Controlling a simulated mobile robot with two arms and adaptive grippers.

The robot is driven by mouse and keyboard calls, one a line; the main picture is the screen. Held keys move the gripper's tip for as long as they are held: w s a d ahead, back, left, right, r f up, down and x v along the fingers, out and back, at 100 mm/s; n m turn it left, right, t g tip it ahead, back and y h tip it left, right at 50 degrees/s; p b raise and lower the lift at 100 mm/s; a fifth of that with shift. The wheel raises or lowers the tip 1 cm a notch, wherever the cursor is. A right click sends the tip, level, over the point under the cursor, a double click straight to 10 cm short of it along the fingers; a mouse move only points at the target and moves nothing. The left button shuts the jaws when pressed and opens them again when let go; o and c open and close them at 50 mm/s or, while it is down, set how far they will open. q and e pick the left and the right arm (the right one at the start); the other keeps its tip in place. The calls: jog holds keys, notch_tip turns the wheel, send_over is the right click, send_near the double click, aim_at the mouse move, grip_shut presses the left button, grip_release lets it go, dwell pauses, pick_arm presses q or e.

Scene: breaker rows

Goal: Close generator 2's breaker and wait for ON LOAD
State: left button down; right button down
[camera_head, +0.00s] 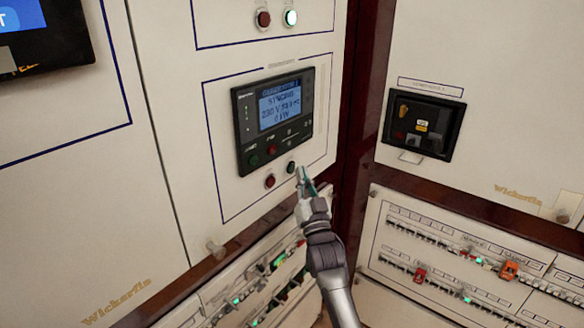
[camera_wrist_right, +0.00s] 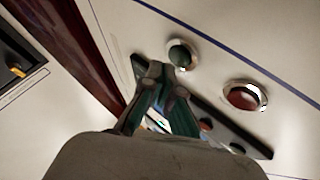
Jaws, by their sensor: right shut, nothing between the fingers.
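In the wrist view the tips (camera_wrist_right: 165,80) are beside the green button (camera_wrist_right: 182,54), contact unclear; the red button (camera_wrist_right: 245,96) is further right. My left gripper is out of view.
A black breaker unit (camera_head: 422,125) with a small yellow label is on the right-hand panel. A dark red post (camera_head: 362,110) stands between the panels. Rows of small breakers (camera_head: 440,250) run below. Another red and green button pair (camera_head: 277,18) is above.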

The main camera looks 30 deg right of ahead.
jog(key=shift+s+d, duration=0.1)
jog(key=s, duration=0.1)
jog(key=s+d+p, duration=0.1)
jog(key=s, duration=0.1)
jog(key=s+d+p, duration=0.1)
jog(key=shift+s, duration=0.25)
dwell(0.3)
jog(key=shift+a, duration=0.1)
dwell(0.5)
